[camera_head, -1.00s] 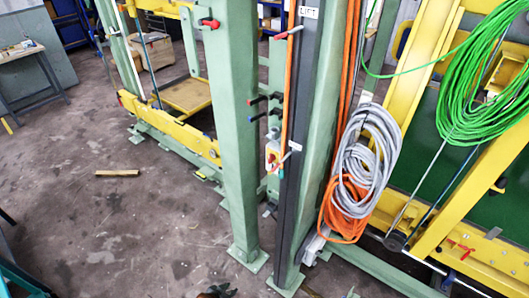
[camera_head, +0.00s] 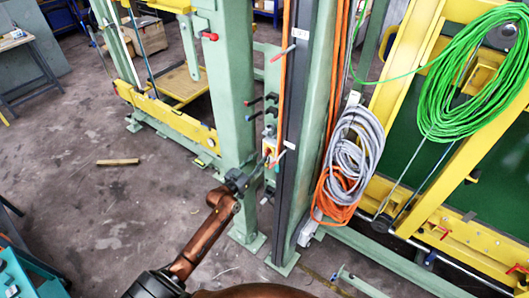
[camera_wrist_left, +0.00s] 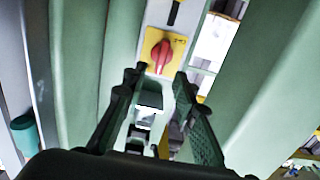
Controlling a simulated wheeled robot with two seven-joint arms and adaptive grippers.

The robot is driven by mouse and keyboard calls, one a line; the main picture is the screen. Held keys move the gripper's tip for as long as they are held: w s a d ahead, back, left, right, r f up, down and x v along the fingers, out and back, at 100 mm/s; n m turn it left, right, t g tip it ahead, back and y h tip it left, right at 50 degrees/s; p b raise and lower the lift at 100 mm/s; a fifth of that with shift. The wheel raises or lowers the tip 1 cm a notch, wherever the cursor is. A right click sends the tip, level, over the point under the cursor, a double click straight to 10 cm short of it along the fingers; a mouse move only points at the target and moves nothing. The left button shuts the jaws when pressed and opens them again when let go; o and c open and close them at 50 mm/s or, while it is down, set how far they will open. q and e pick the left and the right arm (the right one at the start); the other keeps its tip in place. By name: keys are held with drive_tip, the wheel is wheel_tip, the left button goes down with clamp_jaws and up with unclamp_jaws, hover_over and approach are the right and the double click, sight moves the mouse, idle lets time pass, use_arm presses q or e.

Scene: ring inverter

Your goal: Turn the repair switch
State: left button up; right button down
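The repair switch is a red rotary knob (camera_wrist_left: 162,54) on a yellow plate (camera_wrist_left: 178,46), set in a pale grey box between green posts. In the head view the small yellow and red switch (camera_head: 268,148) sits low between the two green posts. My left gripper (camera_head: 262,164) reaches up to just below and in front of it. In the left wrist view its two dark fingers (camera_wrist_left: 158,78) are open, one either side below the knob, with nothing between them. The knob appears just beyond the fingertips, with no clear contact. My right gripper is not in view.
Green posts (camera_head: 232,95) flank the switch closely. Red and black levers (camera_head: 258,101) stick out above it. Grey cable (camera_head: 354,145) and orange cable (camera_head: 335,193) hang to the right. A wooden piece (camera_head: 118,162) lies on the open floor at left.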

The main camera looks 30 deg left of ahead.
sight(267, 152)
use_arm(q)
drive_tip(key=w, duration=0.5)
drive_tip(key=shift+d, duration=0.2)
clamp_jaws()
